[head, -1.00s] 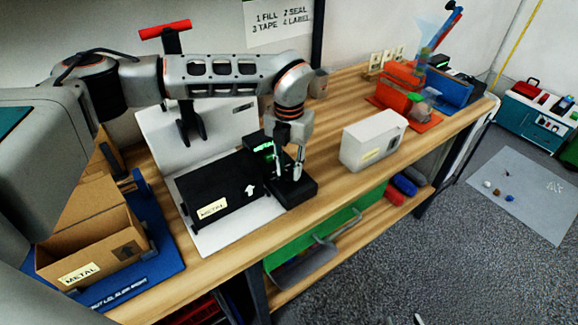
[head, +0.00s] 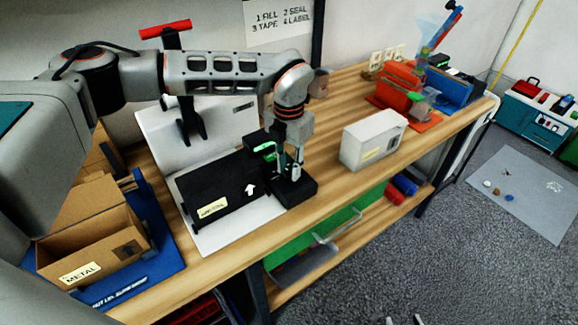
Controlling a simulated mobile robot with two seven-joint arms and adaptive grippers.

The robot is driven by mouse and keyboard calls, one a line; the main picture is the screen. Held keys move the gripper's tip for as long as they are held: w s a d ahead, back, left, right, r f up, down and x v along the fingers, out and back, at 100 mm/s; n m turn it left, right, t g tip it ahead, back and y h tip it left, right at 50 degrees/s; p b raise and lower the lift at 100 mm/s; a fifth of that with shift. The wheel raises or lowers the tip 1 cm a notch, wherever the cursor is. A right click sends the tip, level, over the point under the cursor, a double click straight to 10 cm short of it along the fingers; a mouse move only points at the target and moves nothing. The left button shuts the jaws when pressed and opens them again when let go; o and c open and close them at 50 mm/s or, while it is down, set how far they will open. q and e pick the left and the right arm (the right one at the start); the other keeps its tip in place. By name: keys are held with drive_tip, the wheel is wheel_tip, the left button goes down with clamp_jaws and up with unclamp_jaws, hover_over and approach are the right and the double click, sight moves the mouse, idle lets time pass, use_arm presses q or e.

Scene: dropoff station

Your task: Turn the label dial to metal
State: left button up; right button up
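The black label device (head: 225,185) lies on a white plate on the bench, with a white arrow on top. The pale label (head: 213,207) on its front is too blurred to read surely; it no longer looks like a clear "METAL". My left gripper (head: 290,172) points down over the black base (head: 300,192) at the device's right end. Its fingers hide the dial there, and I cannot tell whether they touch or grip it. Two fingertips of my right gripper (head: 404,319) show apart at the bottom edge, over the floor, with nothing seen between them.
A cardboard box (head: 95,245) labelled "METAL" sits in a blue tray (head: 165,262) at left. A white box (head: 370,140) stands right of the device. Orange and blue holders (head: 400,92) are farther back. Bare bench lies between device and white box.

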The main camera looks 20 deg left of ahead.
sight(289, 171)
use_arm(q)
drive_tip(key=o, duration=0.4)
drive_tip(key=shift+c, duration=0.2)
drive_tip(key=shift+r, duration=0.1)
drive_tip(key=shift+r, duration=0.3)
wheel_tip(289, 171, up, 11)
drive_tip(key=shift+r, duration=0.2)
drive_tip(key=shift+s+f, duration=0.1)
